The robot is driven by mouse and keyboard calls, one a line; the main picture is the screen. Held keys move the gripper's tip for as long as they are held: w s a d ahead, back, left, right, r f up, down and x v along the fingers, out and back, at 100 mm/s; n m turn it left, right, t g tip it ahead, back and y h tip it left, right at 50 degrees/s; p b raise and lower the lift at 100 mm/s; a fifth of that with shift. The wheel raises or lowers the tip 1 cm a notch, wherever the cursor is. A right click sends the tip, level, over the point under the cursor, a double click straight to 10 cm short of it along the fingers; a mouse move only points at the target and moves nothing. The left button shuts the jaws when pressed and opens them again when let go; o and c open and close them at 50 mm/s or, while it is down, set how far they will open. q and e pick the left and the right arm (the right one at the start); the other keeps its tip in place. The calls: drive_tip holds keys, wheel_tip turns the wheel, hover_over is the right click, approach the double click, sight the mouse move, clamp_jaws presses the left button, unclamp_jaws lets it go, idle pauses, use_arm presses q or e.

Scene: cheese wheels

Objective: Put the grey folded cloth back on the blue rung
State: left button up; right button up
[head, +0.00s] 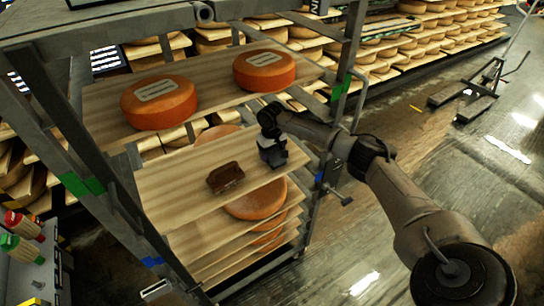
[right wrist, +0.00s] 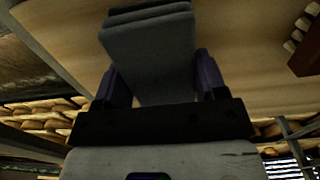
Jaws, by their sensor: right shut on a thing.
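My right gripper (head: 272,152) reaches in from the right over the right end of a wooden board (head: 170,195) in the rack. In the right wrist view its two fingers (right wrist: 160,80) are closed on the grey folded cloth (right wrist: 150,40), whose layers stick out beyond the fingertips. In the head view the cloth is too small and dark to tell from the gripper. Blue marks show on the rack, one on the left post (head: 152,262) and one on the right post (head: 320,177), lower than the board's surface. My left gripper is not in view.
A brown block-like thing (head: 225,178) lies on the same board, left of the gripper. Two orange cheese wheels (head: 158,103) sit on the board above. Green marks (head: 82,185) are higher on the posts. The rack's right post (head: 345,75) stands beside my arm.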

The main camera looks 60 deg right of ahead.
drive_tip(key=shift+f, duration=0.6)
drive_tip(key=o, duration=0.9)
drive_tip(key=shift+f, duration=0.1)
drive_tip(key=shift+c, duration=0.2)
